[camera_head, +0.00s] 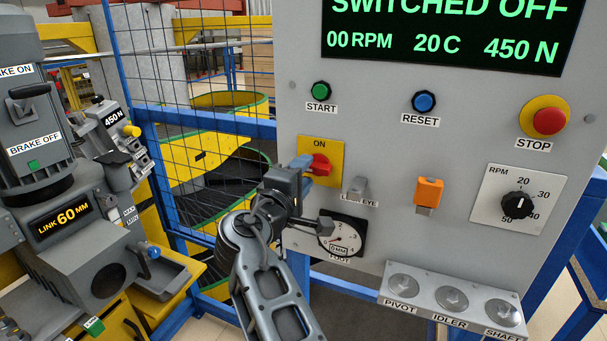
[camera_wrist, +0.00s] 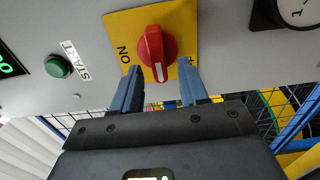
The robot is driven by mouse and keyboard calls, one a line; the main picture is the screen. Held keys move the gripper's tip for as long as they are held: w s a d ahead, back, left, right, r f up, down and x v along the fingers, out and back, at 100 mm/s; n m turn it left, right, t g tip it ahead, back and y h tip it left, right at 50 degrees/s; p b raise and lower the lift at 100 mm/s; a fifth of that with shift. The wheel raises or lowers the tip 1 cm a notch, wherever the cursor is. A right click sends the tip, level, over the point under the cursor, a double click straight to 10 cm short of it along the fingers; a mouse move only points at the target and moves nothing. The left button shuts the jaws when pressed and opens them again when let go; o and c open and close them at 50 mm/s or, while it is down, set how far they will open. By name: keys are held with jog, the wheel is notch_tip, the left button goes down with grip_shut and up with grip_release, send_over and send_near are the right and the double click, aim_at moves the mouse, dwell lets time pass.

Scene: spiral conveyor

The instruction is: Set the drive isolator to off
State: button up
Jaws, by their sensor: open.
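The drive isolator is a red rotary knob (camera_head: 319,164) on a yellow plate (camera_head: 334,152) marked ON at the top, left on the grey panel. In the wrist view the knob (camera_wrist: 156,42) has a white mark pointing toward my gripper, at about a right angle to ON. The plate's opposite label is mostly hidden behind a finger. My gripper (camera_head: 302,168) is at the knob from the left. Its blue fingers (camera_wrist: 161,74) are open, one on each side of the knob's near end, with gaps showing.
The display (camera_head: 450,30) reads SWITCHED OFF and 00 RPM. A green START button (camera_head: 320,91) is above the plate. A mesh guard (camera_head: 190,60) stands left of the panel.

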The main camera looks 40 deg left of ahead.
jog(key=v, duration=0.7)
jog(key=shift+s+b, duration=0.15)
jog(key=shift+b, duration=0.2)
jog(key=s+d+f+m+g, duration=0.1)
jog(key=d+f+g, duration=0.1)
jog(key=d+f, duration=0.75)
jog(key=s+d+f+m+g, duration=0.1)
jog(key=s+d+f+m, duration=0.2)
jog(key=s+d+f, duration=0.45)
jog(key=s+d+f+m+g, duration=0.2)
jog(key=s+d+f+m, duration=0.2)
jog(key=d+f, duration=0.6)
jog(key=s+d+r+m+t+h, duration=0.1)
jog(key=s+d+r+m, duration=0.15)
jog(key=s+d, duration=0.5)
jog(key=s+d+r+m, duration=0.1)
jog(key=s+d+m, duration=0.3)
jog(key=s+d, duration=0.4)
jog(key=s+d+r+m+t+h, duration=0.1)
jog(key=s+d+r+m+h, duration=0.2)
jog(key=s+d+r+m, duration=0.3)
jog(key=s+d+r, duration=0.4)
jog(key=d+r, duration=0.1)
jog(key=shift+r, duration=0.3)
